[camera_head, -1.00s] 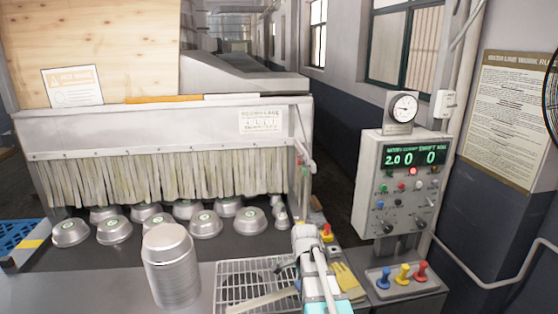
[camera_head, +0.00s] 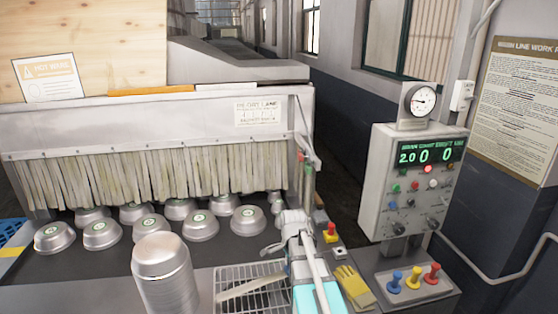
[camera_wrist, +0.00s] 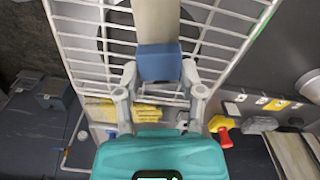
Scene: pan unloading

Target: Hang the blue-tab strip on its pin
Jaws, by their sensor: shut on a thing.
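My gripper (camera_wrist: 160,80) is shut on the blue tab (camera_wrist: 160,62) of a pale strip (camera_wrist: 160,18) in the wrist view. The strip runs away from the fingers, over a wire rack (camera_wrist: 82,44). In the head view the beige strip (camera_head: 252,288) lies across the rack area, with its near end hidden behind my arm. The blue tab and fingertips are hidden there. I cannot make out with certainty which pin belongs to the strip. Blue (camera_head: 395,280), yellow (camera_head: 413,276) and red (camera_head: 432,272) upright knobs stand on a plate at right.
A stack of pans (camera_head: 163,270) stands left of the wire rack (camera_head: 228,272). Several pans lie under the curtain (camera_head: 130,178). A control panel (camera_head: 412,185) rises at right.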

